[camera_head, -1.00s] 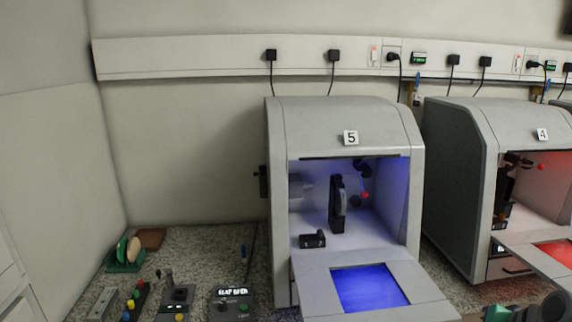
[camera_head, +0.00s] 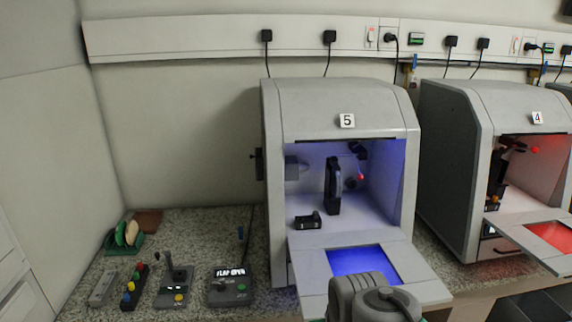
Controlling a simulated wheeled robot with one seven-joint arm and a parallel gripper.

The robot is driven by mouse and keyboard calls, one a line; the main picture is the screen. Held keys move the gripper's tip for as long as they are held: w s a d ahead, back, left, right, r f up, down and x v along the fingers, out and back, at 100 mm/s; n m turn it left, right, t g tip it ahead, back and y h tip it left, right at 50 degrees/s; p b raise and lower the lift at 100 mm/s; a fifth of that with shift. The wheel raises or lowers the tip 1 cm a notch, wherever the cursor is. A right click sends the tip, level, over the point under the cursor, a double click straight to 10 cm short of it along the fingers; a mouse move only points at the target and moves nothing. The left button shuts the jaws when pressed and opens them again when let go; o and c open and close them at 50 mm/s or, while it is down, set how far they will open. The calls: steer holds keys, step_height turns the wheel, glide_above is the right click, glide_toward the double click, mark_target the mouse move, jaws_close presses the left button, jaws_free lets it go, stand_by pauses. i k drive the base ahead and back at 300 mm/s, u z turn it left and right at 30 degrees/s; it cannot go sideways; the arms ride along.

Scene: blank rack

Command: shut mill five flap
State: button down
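Mill five (camera_head: 345,97) is a grey cabinet marked 5, standing on the speckled bench in the middle of the head view. Its flap (camera_head: 312,268) hangs open, folded down and forward from the lower front edge, with a blue-lit window (camera_head: 362,262). The inside is lit blue and shows a dark upright part and a small dark block. A control box (camera_head: 230,287) to its left reads "FLAP OPEN" and has a green button. A grey rounded part of my arm covers the flap's front middle in the picture. My gripper is not in view.
Mill four (camera_head: 510,108), with its red-lit flap (camera_head: 550,236) also down, stands to the right. Left on the bench are a joystick box (camera_head: 176,285), a strip of coloured buttons (camera_head: 133,288) and a green holder (camera_head: 122,242). A socket rail runs along the wall.

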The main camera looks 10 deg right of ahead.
mark_target(312, 271)
steer(key=u, duration=0.6)
steer(key=k, duration=0.85)
steer(key=u, duration=0.5)
